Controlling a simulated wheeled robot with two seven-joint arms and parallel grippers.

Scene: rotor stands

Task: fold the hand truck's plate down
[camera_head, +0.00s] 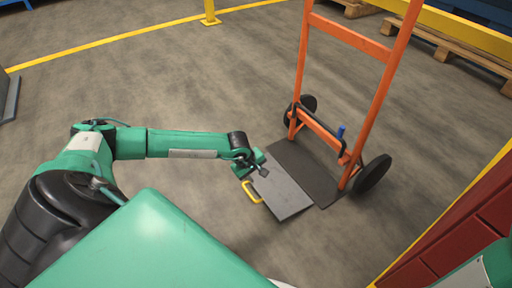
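The orange hand truck (346,36) stands upright on two black wheels, right of centre. Its grey plate (283,194) extends toward the lower left, low over the floor, with a yellow handle (251,192) on its outer edge. A darker panel (304,170) lies between the grey part and the truck's frame. I cannot tell whether the plate lies fully flat. My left gripper (257,168) is at the plate's upper-left corner, above the yellow handle and apart from it. Its fingers are too small to read, and contact with the plate is unclear. My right gripper is out of view.
A blue knob (340,131) stands up at the truck's lower crossbar. Wooden pallets (450,42) and a yellow rail (470,30) are behind. Floor left of the truck is clear.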

